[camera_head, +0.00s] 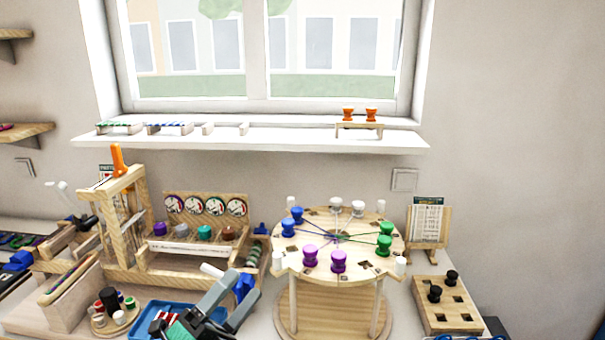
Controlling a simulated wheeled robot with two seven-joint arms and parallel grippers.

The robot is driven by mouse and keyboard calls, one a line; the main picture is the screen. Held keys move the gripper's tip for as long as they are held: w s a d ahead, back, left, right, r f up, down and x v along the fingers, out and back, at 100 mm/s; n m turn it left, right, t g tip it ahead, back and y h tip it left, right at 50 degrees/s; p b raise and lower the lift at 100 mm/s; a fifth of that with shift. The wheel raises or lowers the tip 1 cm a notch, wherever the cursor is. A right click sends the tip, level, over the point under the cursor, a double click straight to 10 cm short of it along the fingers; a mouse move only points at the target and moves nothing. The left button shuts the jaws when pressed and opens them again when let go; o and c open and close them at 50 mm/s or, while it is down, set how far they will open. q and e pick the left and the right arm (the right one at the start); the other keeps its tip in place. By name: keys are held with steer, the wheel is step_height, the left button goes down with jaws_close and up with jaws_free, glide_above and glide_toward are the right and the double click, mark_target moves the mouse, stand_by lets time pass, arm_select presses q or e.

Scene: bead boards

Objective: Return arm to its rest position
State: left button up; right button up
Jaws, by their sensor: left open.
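My left gripper (244,284) comes in from the bottom, left of centre, with its two grey fingers spread apart and open. It is over the right end of a blue tray (150,318), just left of the round wooden stand. A blue piece (243,287) shows between its fingertips; I cannot tell whether it lies behind them or touches them. My arm hides part of the tray. My right gripper is not in view.
The round wooden stand (318,263) carries blue, purple, green and white bobbins with threads between them. A wooden frame (125,225) with an orange handle stands left. A block (447,305) with black bobbins and a card stand (428,222) are right. A window shelf (250,139) runs behind.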

arm_select(q)
steer(key=s+a+f+n+g+y, duration=0.2)
steer(key=a+f+n+y, duration=0.4)
steer(key=f+n+y, duration=0.4)
steer(key=s+a+f+n+g+y, duration=0.1)
steer(key=a+f+n+g+y, duration=0.1)
steer(key=a+f+n+y, duration=0.75)
steer(key=s+d+f+n+g+h, duration=0.2)
steer(key=s+f+n+g, duration=0.25)
steer(key=s+f, duration=0.4)
steer(key=s+d+f+n+g+h, duration=0.1)
steer(key=s+f+n+g, duration=0.2)
steer(key=s+f+g, duration=0.55)
step_height(320, 180, down, 24)
steer(key=s+t+p, duration=0.2)
steer(key=s+a+f+m+g+p, duration=0.1)
steer(key=s+a+f+p, duration=0.1)
steer(key=s+f, duration=1.7)
steer(key=shift+s+a+f+g, duration=0.2)
steer(key=shift+a+f+g, duration=0.1)
steer(key=shift+a, duration=0.35)
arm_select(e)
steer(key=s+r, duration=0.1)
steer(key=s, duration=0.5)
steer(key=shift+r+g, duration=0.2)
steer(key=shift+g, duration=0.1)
